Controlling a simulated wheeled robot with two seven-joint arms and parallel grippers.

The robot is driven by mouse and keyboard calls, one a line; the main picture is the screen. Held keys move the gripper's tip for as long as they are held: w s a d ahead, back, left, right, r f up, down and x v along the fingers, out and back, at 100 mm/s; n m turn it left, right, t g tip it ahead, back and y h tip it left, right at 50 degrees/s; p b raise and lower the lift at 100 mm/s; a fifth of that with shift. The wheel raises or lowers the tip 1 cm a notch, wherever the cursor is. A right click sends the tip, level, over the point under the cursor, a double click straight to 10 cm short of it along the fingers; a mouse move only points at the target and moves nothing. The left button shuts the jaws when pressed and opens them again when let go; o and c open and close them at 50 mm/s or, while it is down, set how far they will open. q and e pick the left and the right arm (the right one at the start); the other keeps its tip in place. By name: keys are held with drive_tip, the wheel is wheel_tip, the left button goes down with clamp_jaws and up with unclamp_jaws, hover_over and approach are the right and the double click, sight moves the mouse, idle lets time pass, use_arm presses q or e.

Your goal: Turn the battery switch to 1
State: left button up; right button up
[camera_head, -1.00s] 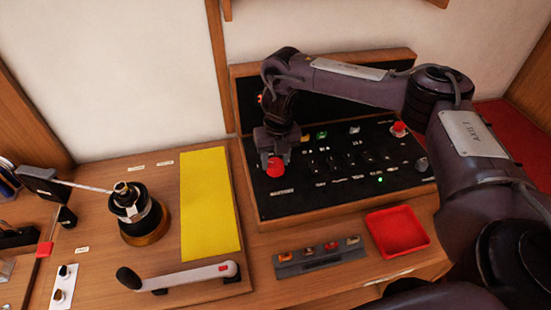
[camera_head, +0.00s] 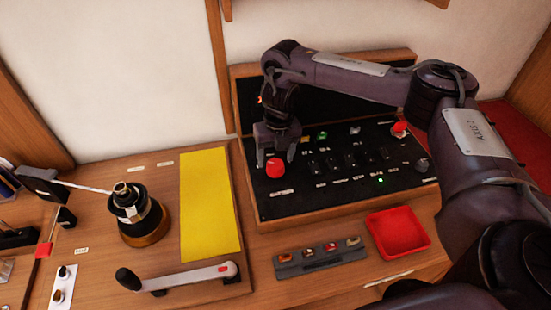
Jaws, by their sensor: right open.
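The black switch panel (camera_head: 330,195) sits in a wooden frame at the back. A red knob (camera_head: 275,168) is at its left end, above a small white label too small to read; it looks like the battery switch. My right gripper (camera_head: 276,156) is open and points down at this knob, its fingers to either side and slightly above or behind it. I cannot tell whether the fingers touch it. A second red knob (camera_head: 400,128) is at the panel's far right. My left gripper is not in view.
A red tray (camera_head: 427,248) and a grey holder with several small pieces (camera_head: 318,262) lie in front of the panel. A winch (camera_head: 138,214), a yellow sheet (camera_head: 208,205) and a crank handle (camera_head: 180,277) are to the left. My right arm spans above the panel.

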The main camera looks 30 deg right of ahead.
sight(277, 162)
drive_tip(key=r, duration=0.3)
drive_tip(key=r+p, duration=0.1)
drive_tip(key=r, duration=0.2)
drive_tip(key=shift+s+d+r, duration=0.1)
drive_tip(key=shift+d+r, duration=0.05)
drive_tip(key=shift+d, duration=0.05)
